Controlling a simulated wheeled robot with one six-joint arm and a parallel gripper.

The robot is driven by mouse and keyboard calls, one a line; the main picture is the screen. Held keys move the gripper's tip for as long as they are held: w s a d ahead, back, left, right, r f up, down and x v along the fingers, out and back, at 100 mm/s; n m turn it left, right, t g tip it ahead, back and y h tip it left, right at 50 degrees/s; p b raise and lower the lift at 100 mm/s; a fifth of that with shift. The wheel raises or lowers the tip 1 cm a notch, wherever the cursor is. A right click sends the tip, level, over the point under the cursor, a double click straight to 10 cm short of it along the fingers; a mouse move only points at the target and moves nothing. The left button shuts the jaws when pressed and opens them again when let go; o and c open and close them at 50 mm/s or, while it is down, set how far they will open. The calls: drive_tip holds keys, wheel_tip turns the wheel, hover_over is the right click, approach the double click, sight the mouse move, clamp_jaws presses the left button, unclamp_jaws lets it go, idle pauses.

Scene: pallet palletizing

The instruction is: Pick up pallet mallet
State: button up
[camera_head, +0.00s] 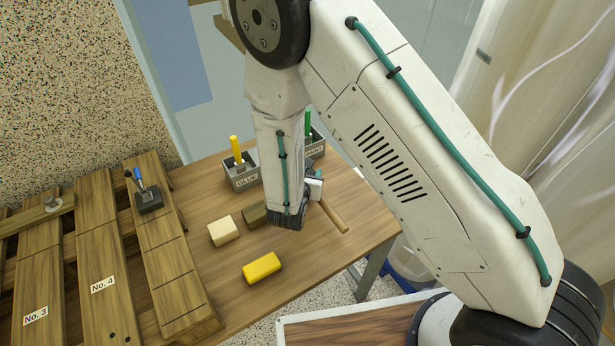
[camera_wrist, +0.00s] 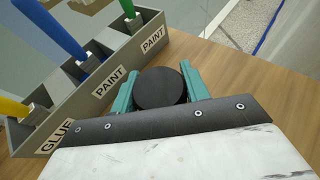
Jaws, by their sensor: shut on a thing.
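The mallet shows its wooden handle (camera_head: 334,216) in the head view, low over the table and slanting to the lower right. Its black round head (camera_wrist: 160,88) shows in the wrist view between my teal fingers; in the head view my wrist mostly hides it. My gripper (camera_head: 317,178) is shut on the mallet beside the grey boxes. In the wrist view my gripper (camera_wrist: 156,82) has one finger on each side of the black head. I cannot tell whether the mallet touches the table.
A grey box labelled GLUE (camera_head: 243,178) with a yellow-handled tool stands close by, next to a PAINT box (camera_head: 315,149). A yellow block (camera_head: 262,268), a cream block (camera_head: 223,231) and a brown block (camera_head: 254,214) lie on the table. A wooden pallet (camera_head: 165,255) is at left.

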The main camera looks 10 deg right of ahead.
wheel_tip(320, 180, up, 2)
drive_tip(key=shift+r, duration=0.2)
drive_tip(key=s+a+r, duration=0.1)
drive_tip(key=s+a, duration=0.8)
drive_tip(key=s, duration=0.4)
drive_tip(key=shift+s, duration=0.15)
